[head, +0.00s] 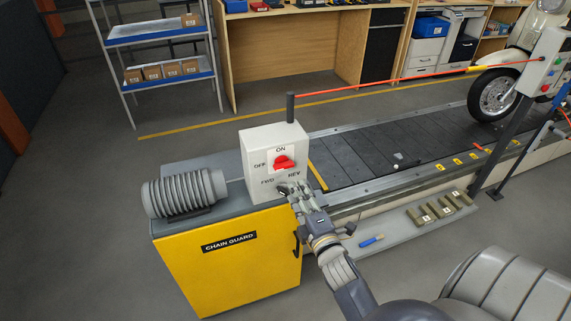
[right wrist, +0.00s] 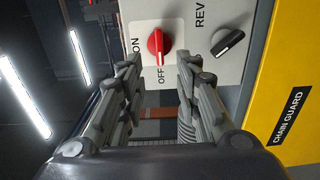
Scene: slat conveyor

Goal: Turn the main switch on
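The main switch is a red rotary knob (head: 283,162) on a light grey control box (head: 258,148), with ON printed above it and OFF to its left. In the right wrist view the red knob (right wrist: 156,42) has its pale mark toward OFF. My right gripper (head: 291,187) is in front of the box, just below the red knob in the head view. In the right wrist view its fingers (right wrist: 159,64) are spread and empty, with the knob beyond the gap, apart from them. My left gripper is not in view.
A black FWD/REV knob (right wrist: 230,42) sits beside the red one. The box stands on a yellow chain guard (head: 225,262), next to a ribbed grey motor (head: 180,192). The slat conveyor (head: 390,150) runs to the right. A dark post (head: 290,107) rises behind the box.

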